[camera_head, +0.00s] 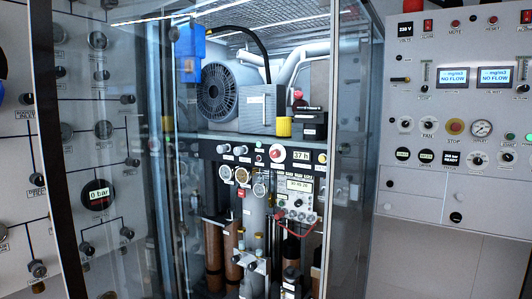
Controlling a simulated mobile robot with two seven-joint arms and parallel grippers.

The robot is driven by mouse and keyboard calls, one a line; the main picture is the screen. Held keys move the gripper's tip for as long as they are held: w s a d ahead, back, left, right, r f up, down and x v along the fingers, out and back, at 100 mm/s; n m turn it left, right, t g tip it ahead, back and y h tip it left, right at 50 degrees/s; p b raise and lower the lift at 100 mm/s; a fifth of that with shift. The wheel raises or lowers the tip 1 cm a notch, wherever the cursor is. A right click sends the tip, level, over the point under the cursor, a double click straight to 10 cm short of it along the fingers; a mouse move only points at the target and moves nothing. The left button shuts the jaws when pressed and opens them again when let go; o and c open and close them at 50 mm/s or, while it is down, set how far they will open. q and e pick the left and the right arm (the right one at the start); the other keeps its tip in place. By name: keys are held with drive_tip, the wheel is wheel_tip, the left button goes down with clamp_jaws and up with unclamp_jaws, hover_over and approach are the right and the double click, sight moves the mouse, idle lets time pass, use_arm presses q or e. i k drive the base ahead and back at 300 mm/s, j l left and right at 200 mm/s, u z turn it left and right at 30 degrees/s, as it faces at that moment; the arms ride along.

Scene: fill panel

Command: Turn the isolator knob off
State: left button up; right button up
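No label reading "isolator" is legible, so I cannot tell which knob is the isolator. A red knob (277,153) sits on the dark strip inside the glass cabinet. The left grey panel (64,100) has several dark knobs along black lines. Neither of my grippers is in view.
Two screens reading "NO FLOW" (452,76) are on the right panel.

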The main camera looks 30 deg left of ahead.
sight(274, 154)
drive_tip(key=i+l+u, duration=0.15)
drive_tip(key=i, duration=0.25)
drive_tip(key=i+l+u, duration=0.2)
drive_tip(key=i, duration=0.15)
drive_tip(key=i+l+u, duration=0.15)
drive_tip(key=i, duration=0.2)
